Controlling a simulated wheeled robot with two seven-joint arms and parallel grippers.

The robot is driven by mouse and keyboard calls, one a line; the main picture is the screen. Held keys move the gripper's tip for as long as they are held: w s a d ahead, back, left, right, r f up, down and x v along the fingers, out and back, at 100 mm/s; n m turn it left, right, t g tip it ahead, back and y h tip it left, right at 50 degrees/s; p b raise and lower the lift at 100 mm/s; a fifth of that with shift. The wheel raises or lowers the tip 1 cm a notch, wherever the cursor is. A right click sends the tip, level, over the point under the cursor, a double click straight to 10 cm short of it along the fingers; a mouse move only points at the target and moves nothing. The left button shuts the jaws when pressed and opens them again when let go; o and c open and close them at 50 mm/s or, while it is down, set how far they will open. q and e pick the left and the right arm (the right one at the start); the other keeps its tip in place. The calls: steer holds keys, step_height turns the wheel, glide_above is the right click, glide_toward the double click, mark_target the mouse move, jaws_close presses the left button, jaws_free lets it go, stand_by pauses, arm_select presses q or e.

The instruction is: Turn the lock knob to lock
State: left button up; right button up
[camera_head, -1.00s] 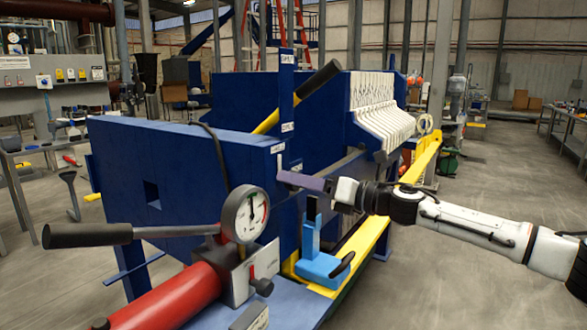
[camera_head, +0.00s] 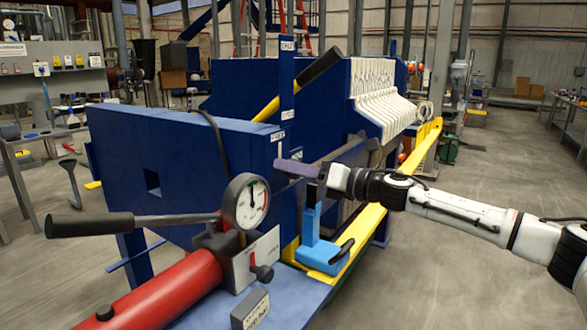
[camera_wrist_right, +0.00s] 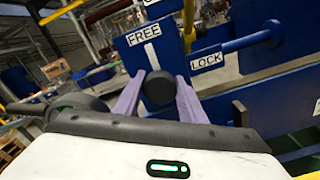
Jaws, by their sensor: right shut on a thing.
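The lock knob (camera_wrist_right: 159,88) is a round black knob on the blue press plate, seen in the right wrist view. A white line (camera_wrist_right: 152,55) runs up from the knob towards the FREE label (camera_wrist_right: 143,37). The LOCK label (camera_wrist_right: 207,61) is to the upper right of the knob. My right gripper (camera_wrist_right: 159,98) has its two purple fingers on either side of the knob and is shut on it. In the head view, my right gripper (camera_head: 279,166) reaches in from the right to the blue plate; the knob itself is hidden there. My left gripper is not in view.
A pressure gauge (camera_head: 245,202), a red cylinder (camera_head: 160,298) and a long black-gripped lever (camera_head: 90,224) stand in front of the press. A light-blue block (camera_head: 321,256) with a black handle sits below my right gripper. A yellow rail (camera_head: 410,165) runs behind it. Open floor lies to the right.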

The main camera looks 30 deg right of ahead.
steer(key=shift+r+m+p, duration=0.1)
steer(key=shift+m+p, duration=0.5)
steer(key=shift+m, duration=0.2)
steer(key=shift+m+p, duration=0.6)
steer(key=shift+m, duration=0.2)
steer(key=shift+m+p, duration=0.7)
steer(key=shift+m, duration=0.2)
steer(key=shift+m+p, duration=0.7)
steer(key=shift+m, duration=0.3)
steer(key=m+p, duration=0.3)
steer(key=m, duration=0.1)
steer(key=shift+p, duration=0.3)
steer(key=shift+m+p, duration=0.4)
steer(key=shift+m, duration=1.5)
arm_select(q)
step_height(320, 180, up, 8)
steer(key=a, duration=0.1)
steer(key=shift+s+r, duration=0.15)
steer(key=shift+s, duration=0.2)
arm_select(e)
steer(key=shift+f+m, duration=0.2)
steer(key=shift+m, duration=1.2)
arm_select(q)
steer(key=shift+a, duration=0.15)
